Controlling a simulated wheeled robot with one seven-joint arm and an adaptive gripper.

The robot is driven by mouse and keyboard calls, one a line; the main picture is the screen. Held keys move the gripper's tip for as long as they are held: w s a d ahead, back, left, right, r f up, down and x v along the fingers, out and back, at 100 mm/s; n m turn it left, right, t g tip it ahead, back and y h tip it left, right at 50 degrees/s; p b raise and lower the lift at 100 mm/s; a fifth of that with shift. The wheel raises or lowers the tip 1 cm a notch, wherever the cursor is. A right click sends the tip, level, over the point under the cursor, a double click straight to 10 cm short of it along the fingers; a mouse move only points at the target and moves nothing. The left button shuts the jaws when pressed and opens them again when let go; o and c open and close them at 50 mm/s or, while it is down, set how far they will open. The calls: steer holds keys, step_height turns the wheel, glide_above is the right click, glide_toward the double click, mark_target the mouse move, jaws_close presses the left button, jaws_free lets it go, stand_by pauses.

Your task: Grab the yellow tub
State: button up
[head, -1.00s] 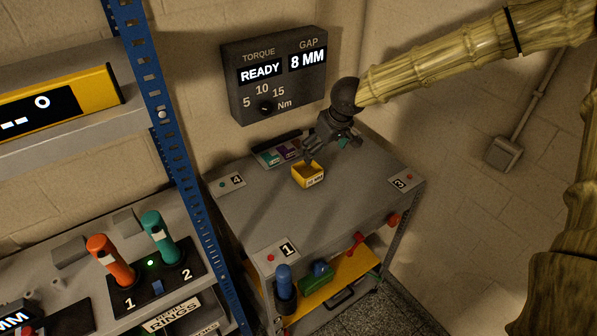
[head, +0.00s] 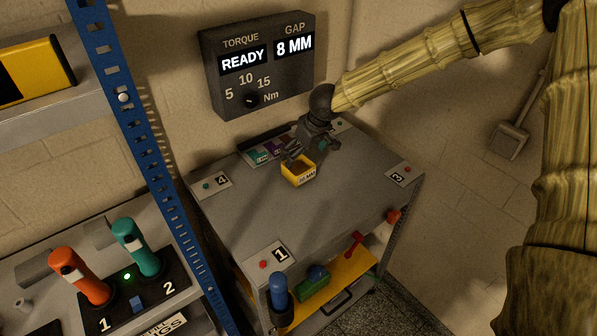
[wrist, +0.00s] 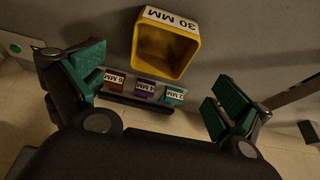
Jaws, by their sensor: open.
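The yellow tub (head: 297,177) stands upright on the grey table top (head: 330,215) towards its back. In the wrist view the tub (wrist: 193,62) shows a white label reading "30 MM" and an open, seemingly empty inside. My gripper (head: 297,158) is just above and behind the tub in the head view. In the wrist view my gripper (wrist: 160,85) is open, with its green-padded fingers wide apart. The tub lies between and beyond the fingers, and I see no contact with it.
A rack with small labelled blocks, teal (wrist: 173,95), purple (wrist: 144,89) and brown (wrist: 114,82), lies at the table's back edge. Numbered plates 1 (head: 271,258), 3 (head: 400,174) and 4 (head: 211,184) sit at the corners. A blue shelf post (head: 140,130) rises at left.

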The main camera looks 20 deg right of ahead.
mark_target(295, 171)
steer(key=shift+s+p+x, duration=0.2)
steer(key=shift+p+x, duration=0.3)
steer(key=shift+x, duration=3.05)
steer(key=shift+d+f, duration=0.1)
steer(key=c, duration=1.1)
